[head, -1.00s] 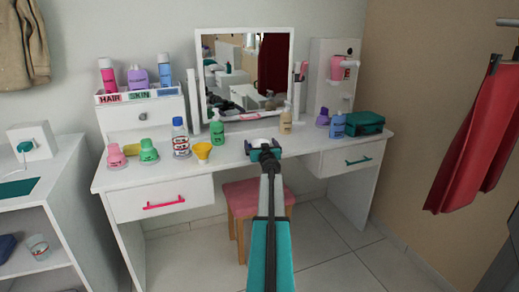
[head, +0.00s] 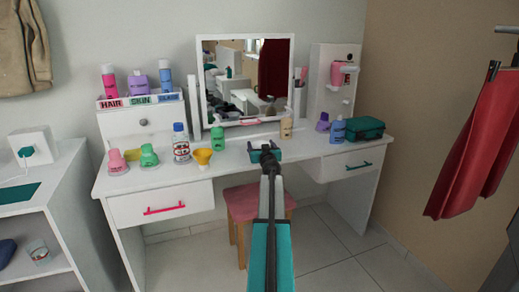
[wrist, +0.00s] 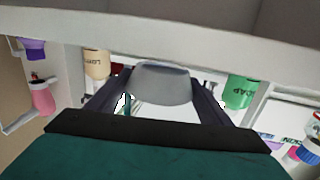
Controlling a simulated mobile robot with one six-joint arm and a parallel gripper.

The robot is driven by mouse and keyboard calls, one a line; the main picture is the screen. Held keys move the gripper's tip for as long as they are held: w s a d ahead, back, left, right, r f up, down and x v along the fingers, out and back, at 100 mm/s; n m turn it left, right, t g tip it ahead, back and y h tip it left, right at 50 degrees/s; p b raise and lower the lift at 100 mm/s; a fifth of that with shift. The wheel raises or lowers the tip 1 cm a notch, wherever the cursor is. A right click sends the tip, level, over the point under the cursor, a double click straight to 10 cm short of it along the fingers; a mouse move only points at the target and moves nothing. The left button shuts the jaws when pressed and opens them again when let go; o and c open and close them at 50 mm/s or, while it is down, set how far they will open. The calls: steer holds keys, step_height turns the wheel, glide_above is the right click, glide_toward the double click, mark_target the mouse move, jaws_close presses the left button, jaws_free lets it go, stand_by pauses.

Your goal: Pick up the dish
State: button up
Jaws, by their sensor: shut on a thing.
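The dish (wrist: 163,82) is a small grey, rounded bowl in the middle of the wrist view. It sits between the two dark fingers of my gripper (wrist: 162,84), which are shut on it. In the head view my gripper (head: 264,149) is at the front middle of the white dressing table (head: 235,168), before the mirror. The dish cannot be made out clearly in the head view, and I cannot tell whether it touches the tabletop.
A green soap bottle (head: 217,138) and a tan lotion bottle (head: 286,130) stand behind my gripper. A yellow funnel-shaped item (head: 203,156) is to the left. A teal case (head: 364,128) is at the right. A pink-topped stool (head: 258,202) stands below the table front.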

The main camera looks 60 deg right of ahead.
steer(key=shift+r, duration=0.65)
steer(key=shift+s+a+r, duration=0.1)
steer(key=shift+s+r, duration=0.05)
steer(key=shift+s, duration=0.05)
steer(key=s+a+b, duration=0.1)
steer(key=s+a, duration=0.2)
steer(key=s, duration=0.4)
steer(key=s+a+r+b, duration=0.1)
steer(key=s+a, duration=0.2)
steer(key=s, duration=0.4)
steer(key=shift+s+r, duration=0.15)
steer(key=shift+r, duration=0.05)
